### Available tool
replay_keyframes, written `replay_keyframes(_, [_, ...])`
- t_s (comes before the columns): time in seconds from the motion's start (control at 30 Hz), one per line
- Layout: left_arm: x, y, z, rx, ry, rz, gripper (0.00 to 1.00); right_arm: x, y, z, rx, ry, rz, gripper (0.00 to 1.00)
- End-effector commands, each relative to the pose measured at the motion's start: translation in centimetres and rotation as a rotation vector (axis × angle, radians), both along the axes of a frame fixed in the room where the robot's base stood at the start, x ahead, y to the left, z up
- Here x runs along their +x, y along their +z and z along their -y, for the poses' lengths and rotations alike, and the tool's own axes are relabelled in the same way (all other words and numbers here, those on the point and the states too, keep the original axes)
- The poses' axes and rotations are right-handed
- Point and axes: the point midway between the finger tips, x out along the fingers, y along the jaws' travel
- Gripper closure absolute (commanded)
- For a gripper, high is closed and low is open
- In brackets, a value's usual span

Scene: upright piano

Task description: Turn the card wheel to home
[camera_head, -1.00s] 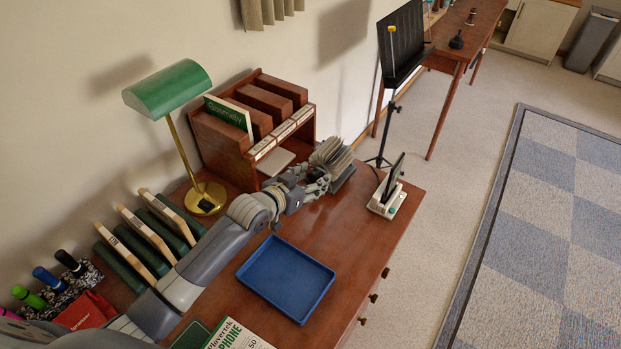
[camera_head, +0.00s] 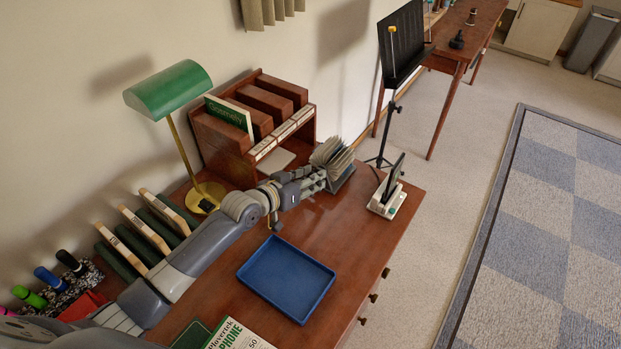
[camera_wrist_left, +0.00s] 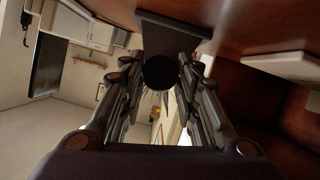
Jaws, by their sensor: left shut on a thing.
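The card wheel (camera_head: 334,155), a fan of pale grey cards on a dark base, stands on the brown desk beside the wooden organiser. My left gripper (camera_head: 318,181) is at its near left side. In the left wrist view, a round black knob (camera_wrist_left: 160,72) sits between the fingertips of my left gripper (camera_wrist_left: 158,80), which is shut on it. A dark base plate (camera_wrist_left: 175,27) shows beyond the knob, and pale card edges show behind it. The card faces are too small to read. My right gripper is not in view.
A green lamp (camera_head: 168,88) and the wooden organiser (camera_head: 222,148) stand along the wall. A blue tray (camera_head: 286,280) lies in front of my arm. A small white-based device (camera_head: 387,201) stands right of the wheel. The desk between tray and device is clear.

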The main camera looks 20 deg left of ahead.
Motion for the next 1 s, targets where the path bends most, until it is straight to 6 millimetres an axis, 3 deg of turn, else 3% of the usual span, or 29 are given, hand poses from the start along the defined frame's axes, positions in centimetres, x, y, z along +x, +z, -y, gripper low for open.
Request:
replay_keyframes(0.5, [0.2,-0.4,-0.4,-0.309,0.000,-0.110,0.94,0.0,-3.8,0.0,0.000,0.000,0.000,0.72])
replay_keyframes(1.0, [0.2,-0.1,-0.4,-0.372,0.001,-0.132,0.94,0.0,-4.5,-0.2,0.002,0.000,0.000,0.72])
